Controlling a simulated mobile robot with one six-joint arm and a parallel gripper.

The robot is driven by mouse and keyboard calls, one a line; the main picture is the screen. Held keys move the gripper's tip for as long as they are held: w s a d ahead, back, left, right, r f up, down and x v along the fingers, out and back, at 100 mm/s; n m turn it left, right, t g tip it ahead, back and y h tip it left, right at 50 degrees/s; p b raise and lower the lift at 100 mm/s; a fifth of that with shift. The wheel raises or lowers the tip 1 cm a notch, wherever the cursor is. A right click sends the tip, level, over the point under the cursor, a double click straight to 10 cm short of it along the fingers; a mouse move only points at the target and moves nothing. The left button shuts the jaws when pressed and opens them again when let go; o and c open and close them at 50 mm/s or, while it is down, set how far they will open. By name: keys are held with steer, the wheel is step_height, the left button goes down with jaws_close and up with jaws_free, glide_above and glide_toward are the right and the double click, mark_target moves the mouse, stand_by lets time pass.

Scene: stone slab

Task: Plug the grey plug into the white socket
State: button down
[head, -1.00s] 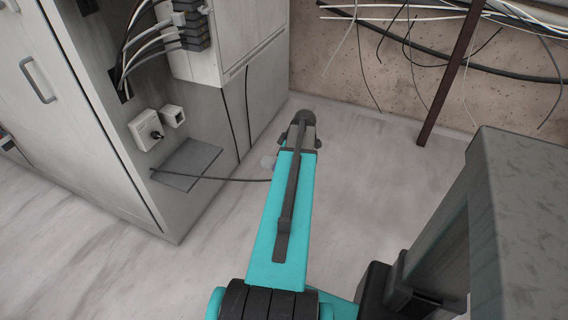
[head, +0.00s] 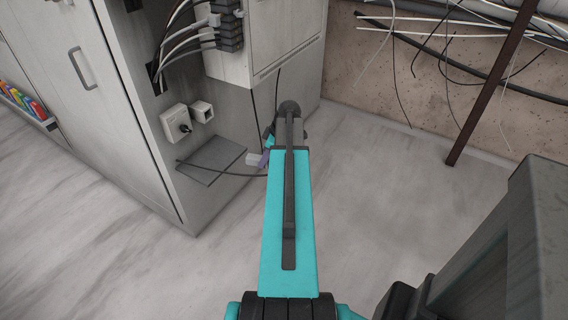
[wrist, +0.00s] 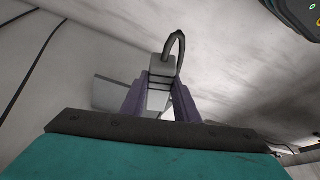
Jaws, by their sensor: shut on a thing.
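My gripper (head: 263,158) is mostly hidden behind my arm in the head view. In the wrist view its two purple fingers (wrist: 159,92) are closed on the grey plug (wrist: 161,70). A dark cable loops from the plug's far end. The pale plug (head: 253,159) also shows left of my arm in the head view, apart from the cabinet. The white socket (head: 202,111) seems to be the small open-fronted box on the cabinet's side, up and left of my gripper. Its inside is too small to make out.
A white box with a black knob (head: 177,122) sits left of the socket. A grey shelf plate (head: 211,159) juts out below, with a dark cable across it. Cables enter the cabinet (head: 150,150) above. A brown post (head: 487,85) stands at right. Floor between is clear.

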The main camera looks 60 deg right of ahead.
steer(key=w+a+r+n, duration=0.1)
steer(key=w+a+r, duration=0.3)
steer(key=w+a, duration=0.35)
steer(key=w+a+r+n+g+y, duration=0.1)
steer(key=w+a+r+n, duration=0.15)
steer(key=w+a, duration=0.55)
steer(key=w+a+r+n, duration=0.1)
steer(key=w+a+r, duration=0.45)
steer(key=a, duration=0.35)
steer(key=w+a+r+m+h, duration=0.1)
steer(key=a+r+m, duration=0.3)
steer(key=a, duration=1)
steer(key=w+a+r+m+t+h, duration=0.1)
steer(key=a+r+m, duration=0.3)
steer(key=a+r, duration=0.4)
steer(key=w+a, duration=0.1)
steer(key=a, duration=0.6)
steer(key=shift+w+r, duration=0.15)
steer(key=shift+r, duration=0.05)
steer(key=shift+w, duration=0.15)
